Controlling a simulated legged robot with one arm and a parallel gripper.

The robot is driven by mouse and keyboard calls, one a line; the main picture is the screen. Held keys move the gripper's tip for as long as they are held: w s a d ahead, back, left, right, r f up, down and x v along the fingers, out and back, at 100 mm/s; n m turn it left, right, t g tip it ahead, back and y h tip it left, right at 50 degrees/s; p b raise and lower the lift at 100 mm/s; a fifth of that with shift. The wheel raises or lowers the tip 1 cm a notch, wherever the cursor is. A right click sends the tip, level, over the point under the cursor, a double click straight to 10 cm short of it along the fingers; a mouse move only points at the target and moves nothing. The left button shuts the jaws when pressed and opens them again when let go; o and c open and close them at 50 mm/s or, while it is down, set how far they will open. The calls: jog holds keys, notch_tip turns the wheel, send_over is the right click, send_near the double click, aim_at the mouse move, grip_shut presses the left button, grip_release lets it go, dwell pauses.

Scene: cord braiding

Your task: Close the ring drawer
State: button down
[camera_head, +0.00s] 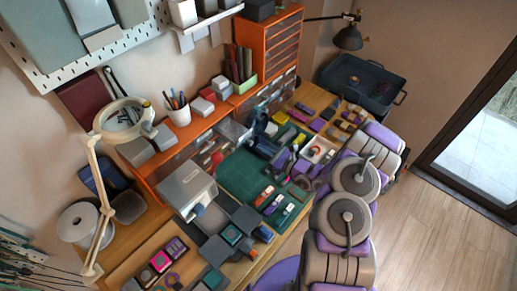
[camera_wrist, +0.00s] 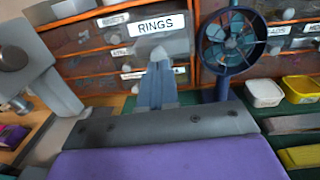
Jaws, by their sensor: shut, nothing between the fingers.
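The ring drawer (camera_wrist: 138,42) is in the upper middle of the wrist view, in an orange-framed drawer unit. Its front carries a large white label reading RINGS and a pale knob. It looks nearer than the fronts around it, so it seems to stand out from the unit; how far I cannot tell. My gripper (camera_wrist: 160,70) has its blue-grey fingers together and empty, pointing at the drawer front just below the label. Whether the tips touch the front is not clear. In the head view my arm hides part of the bench, and I cannot make out the fingertips.
A dark blue fan (camera_wrist: 230,42) stands close to the right of the drawer. A white bowl (camera_wrist: 265,93) and a yellow bowl (camera_wrist: 302,89) sit further right. A grey machine (camera_wrist: 30,65) is at the left. A green mat (camera_head: 245,175) with small tools covers the bench middle.

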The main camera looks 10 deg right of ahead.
aim_at(237, 131)
jog(key=shift+x, duration=0.95)
jog(key=shift+w+d, duration=0.1)
jog(key=shift+d, duration=0.05)
jog(key=b+x, duration=0.5)
jog(key=x, duration=0.6)
jog(key=shift+w+d, duration=0.1)
jog(key=shift+w, duration=0.25)
jog(key=shift+w+a+r+b, duration=0.15)
jog(key=shift+w+a+b, duration=0.05)
jog(key=shift+b, duration=0.1)
jog(key=shift+w+d+r, duration=0.1)
jog(key=shift+d+r, duration=0.05)
jog(key=shift+r, duration=0.1)
jog(key=shift+r, duration=0.1)
